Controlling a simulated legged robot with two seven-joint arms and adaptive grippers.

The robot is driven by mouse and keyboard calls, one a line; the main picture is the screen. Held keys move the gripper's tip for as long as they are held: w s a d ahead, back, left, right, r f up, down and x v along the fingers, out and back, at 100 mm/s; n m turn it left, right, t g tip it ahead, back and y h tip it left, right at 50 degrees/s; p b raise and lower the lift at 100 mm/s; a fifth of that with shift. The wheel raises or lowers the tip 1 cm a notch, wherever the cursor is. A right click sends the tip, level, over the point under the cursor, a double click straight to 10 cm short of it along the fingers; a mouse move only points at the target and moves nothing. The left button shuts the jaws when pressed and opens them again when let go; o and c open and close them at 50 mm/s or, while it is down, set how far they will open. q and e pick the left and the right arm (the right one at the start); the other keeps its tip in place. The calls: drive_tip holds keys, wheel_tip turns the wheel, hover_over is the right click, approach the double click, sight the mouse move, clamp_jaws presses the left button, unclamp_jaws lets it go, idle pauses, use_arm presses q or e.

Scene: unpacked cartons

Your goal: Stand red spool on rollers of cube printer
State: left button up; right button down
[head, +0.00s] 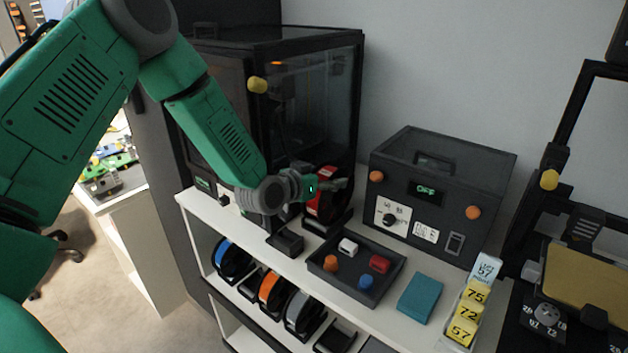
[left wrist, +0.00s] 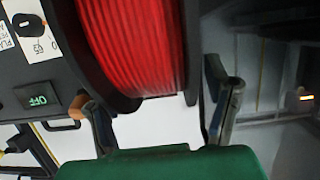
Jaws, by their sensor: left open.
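The red spool (head: 318,207), with red filament between black flanges, stands upright on the shelf top at the front right of the cube printer (head: 312,110), a black enclosure with clear sides. My left gripper (head: 325,187) is open at the spool, partly covering it in the head view. In the left wrist view the red spool (left wrist: 135,45) fills the top middle, between the spread fingers of my left gripper (left wrist: 158,98). A gap shows beside the right finger; contact at the left finger is unclear. I cannot tell whether rollers are under the spool. My right gripper is not in view.
A black box with an OFF display (head: 440,195) stands to the right. In front are a dark tray (head: 330,277) with small coloured parts, a teal block (head: 420,298), yellow number tags (head: 468,313) and a small black block (head: 285,242). Other spools (head: 270,292) sit on the lower shelf.

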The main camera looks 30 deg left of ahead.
use_arm(q)
drive_tip(key=d+v, duration=0.1)
drive_tip(key=v, duration=1)
drive_tip(key=shift+a, duration=0.45)
